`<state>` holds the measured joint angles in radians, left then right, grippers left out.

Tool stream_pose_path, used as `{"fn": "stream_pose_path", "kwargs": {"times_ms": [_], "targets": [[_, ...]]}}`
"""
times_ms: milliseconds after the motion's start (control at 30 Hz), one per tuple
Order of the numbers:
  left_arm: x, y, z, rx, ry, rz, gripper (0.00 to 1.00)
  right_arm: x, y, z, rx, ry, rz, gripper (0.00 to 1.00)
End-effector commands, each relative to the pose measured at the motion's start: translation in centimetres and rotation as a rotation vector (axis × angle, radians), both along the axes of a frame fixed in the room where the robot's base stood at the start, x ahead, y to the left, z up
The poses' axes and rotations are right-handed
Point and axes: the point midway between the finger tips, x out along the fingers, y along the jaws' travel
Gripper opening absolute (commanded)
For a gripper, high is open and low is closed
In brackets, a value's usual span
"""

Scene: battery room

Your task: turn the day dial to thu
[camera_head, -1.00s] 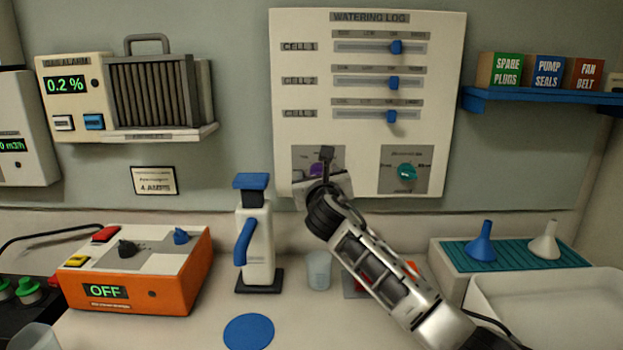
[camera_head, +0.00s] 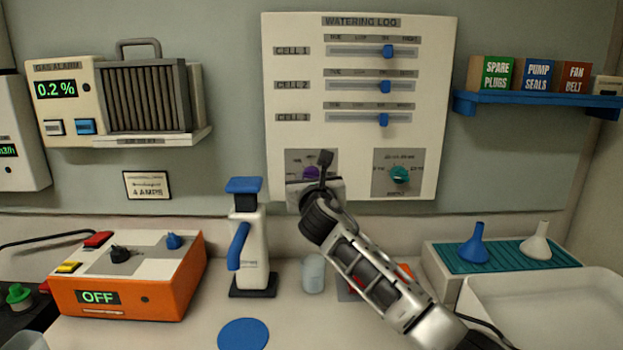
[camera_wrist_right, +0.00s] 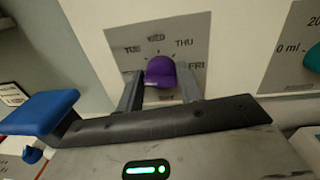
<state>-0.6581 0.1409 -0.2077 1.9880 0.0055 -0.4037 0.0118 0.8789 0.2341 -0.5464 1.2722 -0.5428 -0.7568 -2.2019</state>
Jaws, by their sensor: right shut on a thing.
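The day dial is a purple knob (camera_wrist_right: 161,72) on a grey plate at the lower left of the watering log panel (camera_head: 440,100). In the right wrist view its labels read TUE, WED, THU and FRI around it. My right gripper (camera_wrist_right: 161,88) is shut on the purple knob, one finger on each side. The knob's pointer is hard to make out, so I cannot tell which day it marks. In the head view the gripper and wrist partly cover the dial (camera_head: 311,172). My left gripper is not in view.
A teal dial (camera_head: 399,174) sits on the panel's lower right, below three blue sliders. A white bottle with a blue top (camera_head: 249,240) stands left of my right arm, near a small cup (camera_head: 314,273). An orange box (camera_head: 150,299) is at the left.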

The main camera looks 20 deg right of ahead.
Motion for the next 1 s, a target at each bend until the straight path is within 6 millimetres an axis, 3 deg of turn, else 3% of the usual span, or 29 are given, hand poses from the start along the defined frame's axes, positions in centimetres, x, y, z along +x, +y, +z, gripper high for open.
{"fn": "stream_pose_path", "kwargs": {"times_ms": [1000], "targets": [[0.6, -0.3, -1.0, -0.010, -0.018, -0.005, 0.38, 0.0, -0.3, -0.6, 0.906, -0.261, -0.003, 0.14]]}}
